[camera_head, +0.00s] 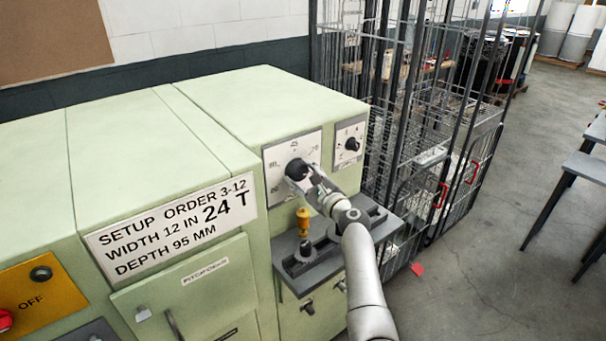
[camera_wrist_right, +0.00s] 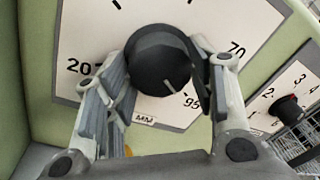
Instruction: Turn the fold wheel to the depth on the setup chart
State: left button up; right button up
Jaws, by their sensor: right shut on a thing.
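The fold wheel is a black round knob (camera_head: 296,167) on a white dial plate (camera_head: 279,187) on the green machine's front. In the right wrist view the knob (camera_wrist_right: 158,62) carries a white pointer line slanting down and right, toward the 95 mark; exact alignment is hard to tell. The dial shows 20 at left, 70 at right and MM below. My right gripper (camera_head: 303,177) is shut on the knob, with a finger (camera_wrist_right: 112,95) on each side. The setup chart (camera_head: 172,222) reads order 3-12, width 12 in, 24 T, depth 95 mm. My left gripper is out of view.
A smaller dial with a black knob (camera_head: 352,144) sits just right of the wheel. A grey shelf with a yellow-topped lever (camera_head: 303,222) juts out below. Wire cages (camera_head: 440,150) stand close on the right. An orange panel (camera_head: 45,295) marked OFF is at lower left.

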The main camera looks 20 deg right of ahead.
jog(key=shift+f, duration=0.15)
jog(key=o, duration=0.9)
jog(key=shift+o, duration=0.7)
jog(key=v, duration=1.2)
